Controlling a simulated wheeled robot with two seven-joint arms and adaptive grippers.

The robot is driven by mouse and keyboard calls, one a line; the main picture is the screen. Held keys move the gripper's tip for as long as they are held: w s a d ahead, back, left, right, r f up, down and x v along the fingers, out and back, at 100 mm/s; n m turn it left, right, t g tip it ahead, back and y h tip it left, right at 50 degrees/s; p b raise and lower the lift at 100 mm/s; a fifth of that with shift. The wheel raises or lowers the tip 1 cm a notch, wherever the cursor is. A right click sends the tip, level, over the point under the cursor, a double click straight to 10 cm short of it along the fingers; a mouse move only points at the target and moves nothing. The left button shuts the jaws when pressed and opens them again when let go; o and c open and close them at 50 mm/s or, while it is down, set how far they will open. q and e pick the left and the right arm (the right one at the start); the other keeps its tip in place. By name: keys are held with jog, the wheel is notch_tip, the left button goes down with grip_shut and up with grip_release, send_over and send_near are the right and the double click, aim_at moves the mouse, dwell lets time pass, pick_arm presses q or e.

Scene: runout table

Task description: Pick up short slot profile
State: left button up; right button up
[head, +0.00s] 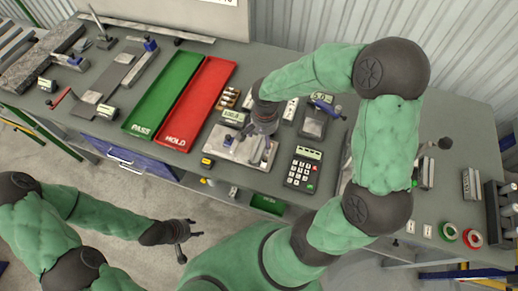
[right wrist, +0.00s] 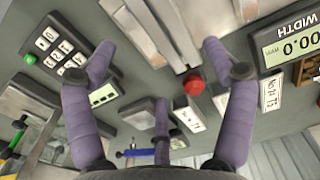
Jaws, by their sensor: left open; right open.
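Silver metal bars, which look like slot profiles, lie at the top of the right wrist view; one (right wrist: 133,32) is on the left and a second (right wrist: 172,28) is beside it. I cannot tell which is the short slot profile. My right gripper (head: 262,152) is over a pale metal plate (head: 228,146) on the table in the head view. In the right wrist view its purple fingers (right wrist: 165,70) are spread wide, with nothing between them held. My left gripper (head: 184,242) is open and empty, in front of the table and above the floor.
The grey table (head: 290,60) carries a green PASS tray (head: 165,92), a red HOLD tray (head: 200,100) and a keypad device (head: 302,170). A WIDTH display (right wrist: 293,45) and a red knob (right wrist: 193,84) are close to my right fingers. My right arm covers part of the table's right side.

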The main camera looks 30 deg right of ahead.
aim_at(262, 145)
jog(key=f, duration=0.5)
jog(key=shift+w+a+b, duration=0.15)
jog(key=shift+w+b, duration=0.2)
jog(key=shift+r, duration=0.1)
jog(key=c, duration=1.4)
